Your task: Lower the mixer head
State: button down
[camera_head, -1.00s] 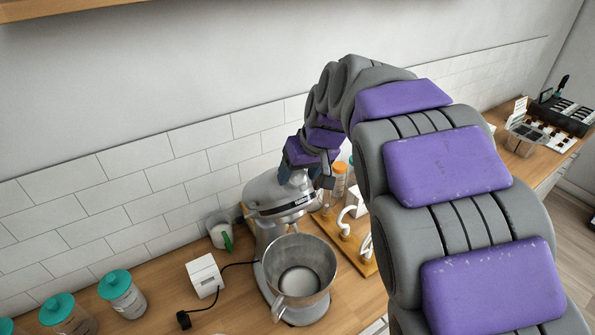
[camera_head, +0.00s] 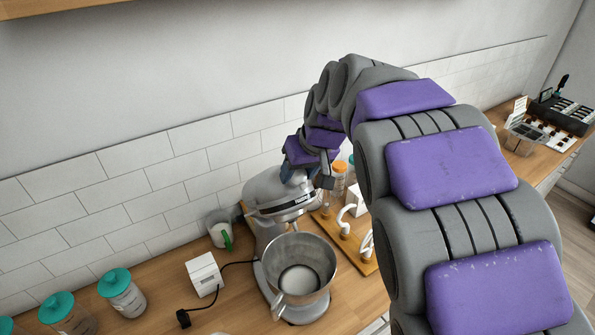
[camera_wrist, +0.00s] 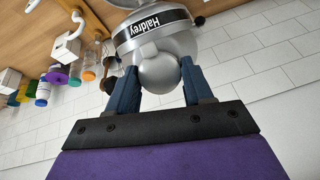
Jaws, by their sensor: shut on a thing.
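The silver stand mixer's head (camera_head: 268,194) is tilted up above its steel bowl (camera_head: 300,264) on the wooden counter. In the wrist view the mixer head (camera_wrist: 162,50) shows a dark band lettered "Haidrey". My gripper (camera_wrist: 158,78) has its blue fingers on either side of the rounded end of the head and is shut on it. In the head view my gripper (camera_head: 304,178) is at the upper right of the mixer head, and my arm hides part of that contact.
A white box with a cord (camera_head: 204,274) and a cup with a green handle (camera_head: 220,230) stand left of the mixer. Teal-lidded jars (camera_head: 121,292) are farther left. A wooden board with white hooks (camera_head: 350,238) is close on the right. The tiled wall is behind.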

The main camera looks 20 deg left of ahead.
aim_at(307, 187)
jog(key=s+d+f+b, duration=0.1)
jog(key=b, duration=0.1)
jog(key=d+f+b, duration=0.1)
jog(key=b, duration=0.1)
jog(key=shift+s+f+t+y, duration=0.3)
jog(key=shift+s, duration=0.1)
jog(key=shift+s+d+f, duration=0.1)
jog(key=shift+s+d, duration=0.15)
jog(key=shift+d, duration=0.1)
jog(key=c, duration=0.9)
grip_release()
jog(key=o, duration=0.4)
jog(key=shift+w+a, duration=0.2)
jog(key=shift+w, duration=0.05)
jog(key=shift+o, duration=0.2)
jog(key=shift+s, duration=0.1)
jog(key=shift+r, duration=0.2)
jog(key=v, duration=1.7)
jog(key=shift+d, duration=0.15)
